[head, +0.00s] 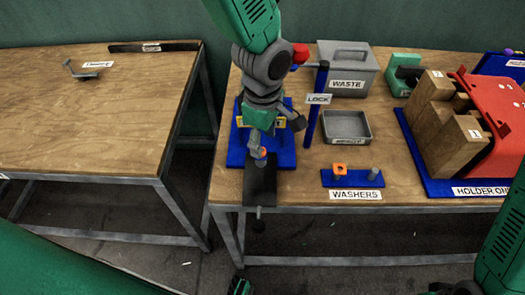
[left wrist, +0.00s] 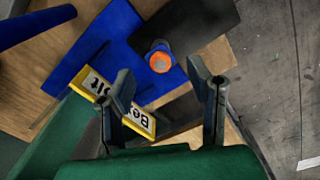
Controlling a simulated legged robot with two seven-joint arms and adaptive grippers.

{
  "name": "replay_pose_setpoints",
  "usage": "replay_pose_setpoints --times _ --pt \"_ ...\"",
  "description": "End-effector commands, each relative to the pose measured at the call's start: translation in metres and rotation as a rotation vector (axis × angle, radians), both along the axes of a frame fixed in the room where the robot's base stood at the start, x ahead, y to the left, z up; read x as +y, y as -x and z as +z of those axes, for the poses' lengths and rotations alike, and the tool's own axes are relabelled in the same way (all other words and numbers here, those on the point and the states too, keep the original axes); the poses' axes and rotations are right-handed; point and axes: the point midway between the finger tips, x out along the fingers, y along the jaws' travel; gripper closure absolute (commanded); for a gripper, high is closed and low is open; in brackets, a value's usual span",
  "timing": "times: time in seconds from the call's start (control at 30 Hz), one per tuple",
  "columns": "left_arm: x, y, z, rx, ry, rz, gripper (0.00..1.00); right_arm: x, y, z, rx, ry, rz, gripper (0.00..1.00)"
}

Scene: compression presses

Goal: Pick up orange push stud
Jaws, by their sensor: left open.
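The orange push stud (head: 261,153) shows as a small orange cap on a grey-blue cylinder at the black plate, near the front edge of the right table. In the left wrist view the orange cap (left wrist: 160,62) is round, seen from above, just beyond and between the fingertips. My left gripper (head: 277,130) is open over the blue base, with one finger close to the stud; I cannot tell whether they touch. Its two spread fingers also show in the left wrist view (left wrist: 160,85), with nothing between them.
A blue base (head: 285,158) with a partly hidden yellow label lies under the left gripper. A blue LOCK post (head: 316,115) stands close on its right. The grey tray (head: 346,122), WASHERS stand (head: 375,181) and WASTE box (head: 347,55) are further right. The left table (head: 80,130) is mostly clear.

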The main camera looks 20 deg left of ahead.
Motion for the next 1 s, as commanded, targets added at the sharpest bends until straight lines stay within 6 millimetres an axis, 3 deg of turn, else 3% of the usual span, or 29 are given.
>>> replay_pose_setpoints --times 0.2,0.5,0.53,0.6,0.63,1.0 --pt "0.0 0.002 -0.033 0.002 0.0 0.002 0.54 0.0 0.0 0.001 -0.001 0.0 0.001 0.6" --pt "0.0 0.003 -0.037 0.001 -0.002 0.001 0.54 0.0 0.0 0.001 -0.001 0.0 0.001 0.6" --pt "0.0 0.003 -0.038 0.001 -0.002 0.001 0.61 0.0 0.0 0.001 -0.001 0.0 0.001 0.6" --pt "0.0 0.002 -0.038 0.001 -0.002 0.001 0.85 0.0 0.0 0.001 -0.001 0.0 0.001 0.6" --pt "0.0 0.002 -0.038 0.001 -0.002 0.001 0.9 0.0 0.0 0.001 -0.001 0.0 0.001 0.6" --pt "0.002 0.003 -0.037 0.001 -0.001 0.002 0.91 0.0 0.0 0.001 -0.001 0.0 0.001 0.6"
